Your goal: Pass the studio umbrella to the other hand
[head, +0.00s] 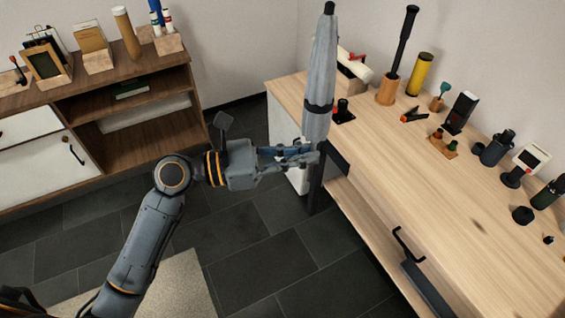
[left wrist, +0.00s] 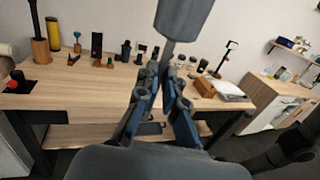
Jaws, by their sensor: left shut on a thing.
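The studio umbrella (head: 320,75) is grey, closed and roughly upright, with a dark band around its lower part and a dark tip at the top. My left gripper (head: 308,156) is shut on it near its lower end and holds it in the air at the left edge of the wooden table. In the left wrist view the umbrella (left wrist: 183,18) rises at the top, and the fingers of my left gripper (left wrist: 168,72) close in at its lower end. The fingers partly hide the lower end. My right gripper is in neither view.
A wooden cabinet (head: 130,70) stands at the left. Dark floor lies between them.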

